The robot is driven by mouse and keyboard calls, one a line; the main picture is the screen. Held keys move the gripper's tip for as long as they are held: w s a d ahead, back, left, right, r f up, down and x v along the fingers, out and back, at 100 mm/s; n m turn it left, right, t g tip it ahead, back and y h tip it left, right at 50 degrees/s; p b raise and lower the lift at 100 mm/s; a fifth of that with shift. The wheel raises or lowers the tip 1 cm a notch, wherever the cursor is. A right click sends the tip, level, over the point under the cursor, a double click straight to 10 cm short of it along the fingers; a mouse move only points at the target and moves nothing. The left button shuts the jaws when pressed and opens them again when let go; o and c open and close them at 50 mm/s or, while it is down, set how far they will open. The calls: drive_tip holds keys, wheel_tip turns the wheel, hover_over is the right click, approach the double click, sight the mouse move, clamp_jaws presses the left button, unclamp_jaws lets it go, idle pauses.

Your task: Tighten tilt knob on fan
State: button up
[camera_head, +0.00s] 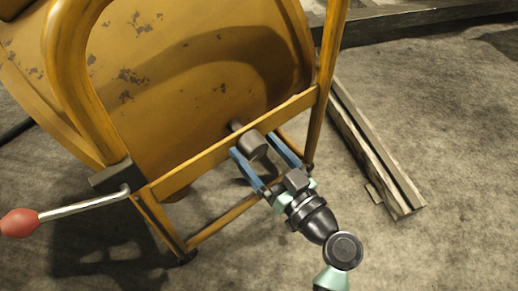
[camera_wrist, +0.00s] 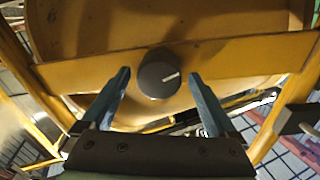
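The fan (camera_head: 200,75) is a large yellow drum-shaped body with chipped paint in a yellow tube frame. The tilt knob (camera_head: 254,144) is a dark grey cylinder on the frame's crossbar; in the wrist view the knob (camera_wrist: 158,76) shows its round face with a white line pointing right and slightly up. My gripper (camera_head: 268,160) is open, with one blue finger on each side of the knob in the head view. In the wrist view my gripper (camera_wrist: 161,82) has clear gaps between both fingers and the knob. Neither finger visibly touches it.
A bent metal lever (camera_head: 85,208) with a red grip (camera_head: 19,222) sticks out at the frame's left. Wooden planks (camera_head: 372,150) lie on the rough floor (camera_head: 440,120) to the right. A lower yellow bar (camera_head: 225,220) runs below my gripper. Open floor lies at the right.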

drive_tip(key=c, duration=1.2)
drive_tip(key=shift+c, duration=0.2)
drive_tip(key=shift+m, duration=0.3)
drive_tip(key=m+p, duration=0.3)
drive_tip(key=m, duration=0.1)
drive_tip(key=shift+d+r+p, duration=0.1)
drive_tip(key=shift+r+p, duration=0.05)
drive_tip(key=shift+p, duration=0.15)
drive_tip(key=m+p, duration=0.4)
drive_tip(key=m, duration=0.2)
drive_tip(key=shift+d+g+p, duration=0.1)
drive_tip(key=shift+g+p, duration=0.2)
drive_tip(key=m+p, duration=0.3)
drive_tip(key=m, duration=0.2)
drive_tip(key=shift+w+m+g+p, duration=0.1)
drive_tip(key=shift+m+g+p, duration=0.2)
drive_tip(key=shift+p, duration=0.1)
drive_tip(key=m+p, duration=0.2)
drive_tip(key=m, duration=0.1)
drive_tip(key=m+p, duration=0.1)
drive_tip(key=m, duration=0.1)
drive_tip(key=shift+f+y, duration=0.35)
drive_tip(key=shift+y, duration=0.05)
drive_tip(key=o, duration=1.4)
drive_tip(key=shift+c, duration=0.2)
